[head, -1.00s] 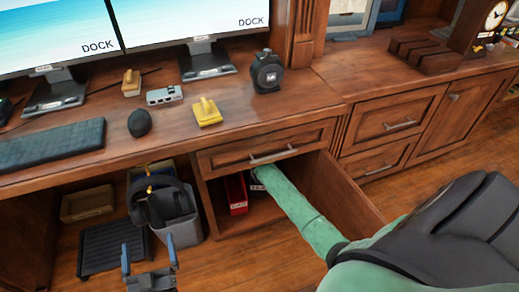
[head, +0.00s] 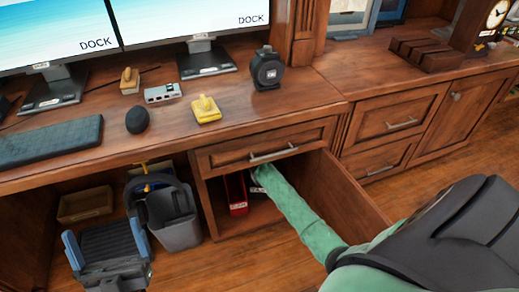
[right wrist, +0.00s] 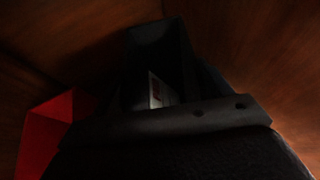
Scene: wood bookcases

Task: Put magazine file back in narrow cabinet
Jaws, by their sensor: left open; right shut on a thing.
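The narrow cabinet (head: 345,196) is under the desk, with its door open to the right. A red magazine file (head: 236,193) stands inside at the left; its red side shows in the right wrist view (right wrist: 42,135). My right arm reaches into the cabinet. In the right wrist view, my right gripper (right wrist: 165,112) is shut on a dark magazine file (right wrist: 160,50) with a pale label, beside the red one. The image is dark, so whether this file touches the cabinet floor cannot be told. My left gripper (head: 106,243) is open and empty, low at the left, outside the cabinet.
A grey bin (head: 178,235) stands left of the cabinet, with dark headphones (head: 150,182) by it. A cardboard box (head: 86,205) is behind. A drawer (head: 265,148) sits above the opening. The floor before the cabinet is clear.

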